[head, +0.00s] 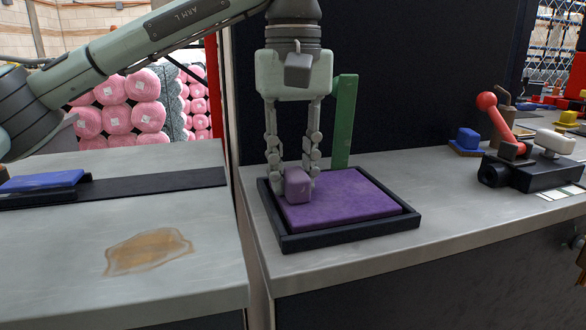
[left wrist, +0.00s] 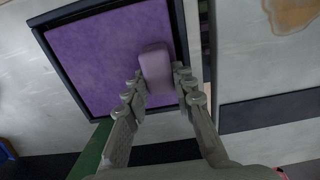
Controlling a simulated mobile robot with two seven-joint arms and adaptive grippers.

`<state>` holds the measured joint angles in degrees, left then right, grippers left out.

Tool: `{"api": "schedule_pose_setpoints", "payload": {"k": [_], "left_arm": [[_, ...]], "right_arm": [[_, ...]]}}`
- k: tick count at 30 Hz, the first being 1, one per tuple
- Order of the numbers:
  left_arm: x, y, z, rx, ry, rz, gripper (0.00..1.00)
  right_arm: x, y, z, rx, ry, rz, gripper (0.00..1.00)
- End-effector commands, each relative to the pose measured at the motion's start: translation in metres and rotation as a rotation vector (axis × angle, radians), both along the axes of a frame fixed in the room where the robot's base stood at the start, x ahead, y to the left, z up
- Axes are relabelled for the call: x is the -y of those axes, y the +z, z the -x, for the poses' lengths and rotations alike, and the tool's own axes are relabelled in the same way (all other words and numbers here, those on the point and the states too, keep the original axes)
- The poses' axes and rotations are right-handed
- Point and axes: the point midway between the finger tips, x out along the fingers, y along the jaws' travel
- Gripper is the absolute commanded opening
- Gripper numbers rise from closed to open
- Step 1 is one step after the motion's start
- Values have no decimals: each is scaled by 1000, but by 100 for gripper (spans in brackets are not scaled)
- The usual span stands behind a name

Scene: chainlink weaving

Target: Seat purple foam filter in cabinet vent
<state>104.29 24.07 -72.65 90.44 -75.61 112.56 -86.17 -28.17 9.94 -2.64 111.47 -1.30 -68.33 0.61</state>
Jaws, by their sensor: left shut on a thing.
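The purple foam filter (head: 345,198) is a flat square slab with a paler purple block-shaped grip (head: 297,185) near its left edge. It lies within the black frame of the vent (head: 350,236) on the grey counter; a dark gap shows along its front and right sides. I cannot tell how deep it sits. My left gripper (head: 294,180) points down and is shut on the grip block. The left wrist view shows the fingers (left wrist: 157,85) on either side of the block, with the filter (left wrist: 105,60) inside the frame. My right gripper is not in view.
A green upright bar (head: 344,120) stands just behind the frame. A black clamp with a red-knobbed lever (head: 520,165) and a blue block (head: 467,138) are on the right. A gap separates the left counter (head: 190,260), which has a brown stain. The counter's front right is clear.

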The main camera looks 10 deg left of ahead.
Motion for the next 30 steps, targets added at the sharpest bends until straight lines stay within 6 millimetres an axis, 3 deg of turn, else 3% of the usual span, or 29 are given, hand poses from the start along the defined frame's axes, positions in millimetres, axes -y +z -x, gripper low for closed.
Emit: {"api": "schedule_pose_setpoints", "payload": {"k": [20, 21, 27, 30], "left_arm": [[0, -11, 0, 0, 0, 1, 0], [0, -11, 0, 0, 0, 1, 26], [0, -11, 0, 0, 0, 0, 49], [0, -11, 0, 0, 0, 0, 49]], "right_arm": [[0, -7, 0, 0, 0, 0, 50], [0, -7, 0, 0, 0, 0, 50], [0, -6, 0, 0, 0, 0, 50], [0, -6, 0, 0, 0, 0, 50]]}}
